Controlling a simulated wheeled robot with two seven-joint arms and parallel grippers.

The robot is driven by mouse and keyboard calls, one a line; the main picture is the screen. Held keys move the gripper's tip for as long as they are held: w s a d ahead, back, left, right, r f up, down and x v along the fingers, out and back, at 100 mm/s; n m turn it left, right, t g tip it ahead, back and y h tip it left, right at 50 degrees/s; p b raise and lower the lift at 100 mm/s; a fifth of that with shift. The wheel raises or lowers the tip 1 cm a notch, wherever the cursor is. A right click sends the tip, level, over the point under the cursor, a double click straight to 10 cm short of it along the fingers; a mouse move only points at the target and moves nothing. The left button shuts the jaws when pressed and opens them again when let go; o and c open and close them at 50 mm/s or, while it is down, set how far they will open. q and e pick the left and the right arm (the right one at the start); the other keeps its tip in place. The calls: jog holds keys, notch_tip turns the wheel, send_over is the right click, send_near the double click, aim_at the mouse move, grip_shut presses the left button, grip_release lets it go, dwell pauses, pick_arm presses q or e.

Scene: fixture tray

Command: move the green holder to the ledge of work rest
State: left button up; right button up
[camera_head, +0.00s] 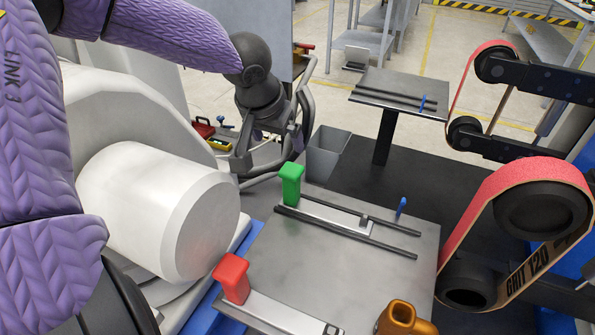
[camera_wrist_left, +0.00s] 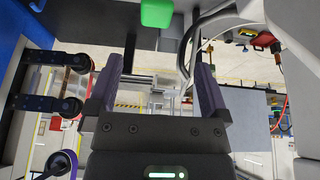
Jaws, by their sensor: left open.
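The green holder (camera_head: 291,184) has an upright green block at the left end of a flat metal bar, which lies along dark rails on the grey table (camera_head: 345,252). The green block also shows at the top of the left wrist view (camera_wrist_left: 157,13). My left gripper (camera_head: 264,172) is open and empty, behind and left of the green block, apart from it. Its two fingers show spread in the left wrist view (camera_wrist_left: 158,85). The work rest (camera_head: 385,86), a grey plate with dark ledge strips on a post, stands farther back. My right gripper is not in view.
A red holder (camera_head: 232,278) and a copper-coloured fitting (camera_head: 400,318) are at the table's near side. A blue peg (camera_head: 401,207) stands at the right. A grey bin (camera_head: 326,152) is behind the table. A red-belted grinder (camera_head: 530,205) stands close on the right.

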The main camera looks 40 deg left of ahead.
aim_at(291, 169)
pick_arm(q)
jog(key=x, duration=0.2)
jog(key=b+x, duration=0.2)
jog(key=x, duration=0.1)
jog(key=shift+a+f, duration=0.35)
jog(key=b+x, duration=0.2)
jog(key=x, duration=0.1)
jog(key=d+b+x, duration=0.1)
jog(key=b+x, duration=0.1)
jog(key=x, duration=0.1)
jog(key=shift+d+f, duration=0.1)
jog(key=shift+f, duration=0.15)
jog(key=shift+w, duration=0.15)
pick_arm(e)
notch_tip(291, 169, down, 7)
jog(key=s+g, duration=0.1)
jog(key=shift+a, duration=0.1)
pick_arm(q)
jog(key=c, duration=0.7)
grip_shut()
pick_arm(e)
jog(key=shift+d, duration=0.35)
pick_arm(q)
jog(key=shift+r, duration=0.1)
